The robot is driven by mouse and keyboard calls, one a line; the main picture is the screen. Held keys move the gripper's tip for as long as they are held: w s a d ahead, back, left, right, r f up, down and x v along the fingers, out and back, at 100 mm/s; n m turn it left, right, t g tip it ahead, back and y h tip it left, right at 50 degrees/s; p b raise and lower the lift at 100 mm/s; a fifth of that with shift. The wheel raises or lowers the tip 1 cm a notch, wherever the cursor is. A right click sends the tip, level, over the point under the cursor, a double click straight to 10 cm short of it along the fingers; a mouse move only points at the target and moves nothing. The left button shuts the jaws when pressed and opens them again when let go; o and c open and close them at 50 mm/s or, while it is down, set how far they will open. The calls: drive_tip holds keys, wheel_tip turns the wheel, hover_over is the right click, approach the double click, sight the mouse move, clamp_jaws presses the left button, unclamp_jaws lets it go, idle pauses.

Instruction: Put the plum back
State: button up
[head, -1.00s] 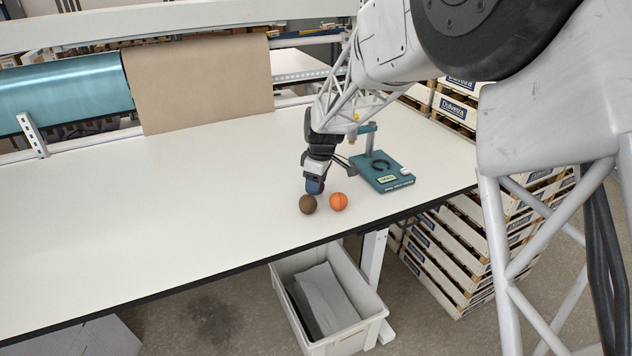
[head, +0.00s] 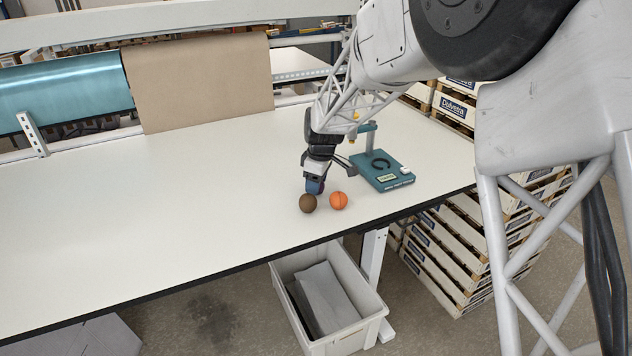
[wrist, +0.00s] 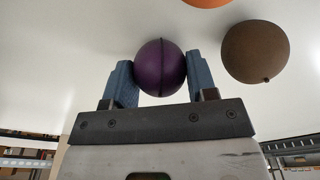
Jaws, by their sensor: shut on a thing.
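The plum (wrist: 160,68) is a dark purple ball with a dark seam, seen in the wrist view between the two blue fingers of my gripper (wrist: 160,82). My gripper is shut on it. In the head view my gripper (head: 315,187) is low over the white table, just behind a brown round fruit (head: 307,203); the plum is mostly hidden there. The brown fruit also shows in the wrist view (wrist: 255,52), to the right of the plum and apart from it. I cannot tell whether the plum touches the table.
An orange (head: 338,200) sits right of the brown fruit. A teal stand (head: 385,180) is behind it near the table's right end. The white table (head: 150,210) is clear to the left. A grey bin (head: 372,302) stands on the floor below the front edge.

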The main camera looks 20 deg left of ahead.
drive_tip(key=o, duration=1.1)
drive_tip(key=shift+r, duration=0.15)
drive_tip(key=shift+r, duration=3.85)
